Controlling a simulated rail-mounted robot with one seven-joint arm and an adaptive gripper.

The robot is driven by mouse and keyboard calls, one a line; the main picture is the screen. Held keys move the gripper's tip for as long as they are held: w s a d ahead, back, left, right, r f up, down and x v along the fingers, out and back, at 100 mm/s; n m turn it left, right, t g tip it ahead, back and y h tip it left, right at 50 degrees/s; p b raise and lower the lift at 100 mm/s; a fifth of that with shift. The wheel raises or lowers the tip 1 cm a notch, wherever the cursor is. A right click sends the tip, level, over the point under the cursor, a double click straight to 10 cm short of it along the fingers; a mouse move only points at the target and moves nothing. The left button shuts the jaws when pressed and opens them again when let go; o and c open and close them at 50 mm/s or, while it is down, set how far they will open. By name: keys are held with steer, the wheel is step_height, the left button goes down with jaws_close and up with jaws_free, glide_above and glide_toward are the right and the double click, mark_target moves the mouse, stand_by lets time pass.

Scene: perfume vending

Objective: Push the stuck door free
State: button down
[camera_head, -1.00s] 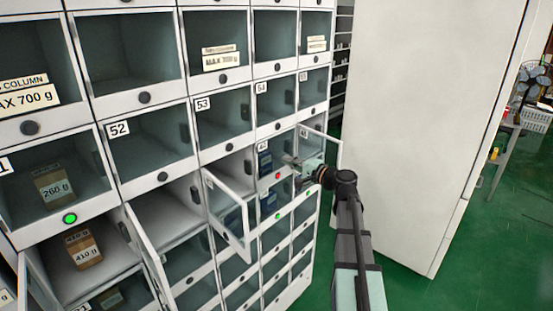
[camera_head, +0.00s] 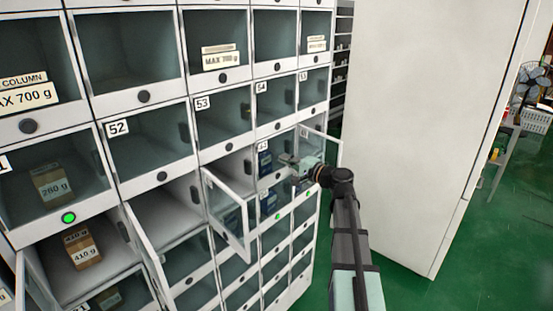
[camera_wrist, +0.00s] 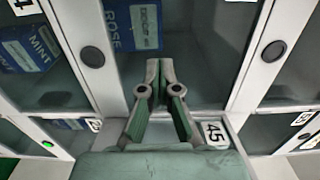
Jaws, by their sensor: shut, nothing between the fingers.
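My gripper (camera_head: 287,160) is shut and empty, in front of a compartment door (camera_head: 265,164) below number 54 in the head view. In the wrist view, its closed fingertips (camera_wrist: 160,64) point at a dark glazed compartment (camera_wrist: 195,62) with a dark blue ROSE box (camera_wrist: 132,25) inside. I cannot tell whether the tips touch the door. My gripper hides part of that door's lower edge in the head view.
An open glass door (camera_head: 328,147) stands out just right of my gripper. Another open door (camera_head: 227,215) juts out to the lower left. A MINT box (camera_wrist: 28,50) lies in the neighbouring compartment. A tall white cabinet (camera_head: 425,110) stands at the right.

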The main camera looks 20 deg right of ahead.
steer(key=b+v, duration=0.3)
steer(key=v, duration=2.2)
steer(key=shift+s, duration=0.2)
steer(key=shift+d, duration=0.15)
stand_by(0.7)
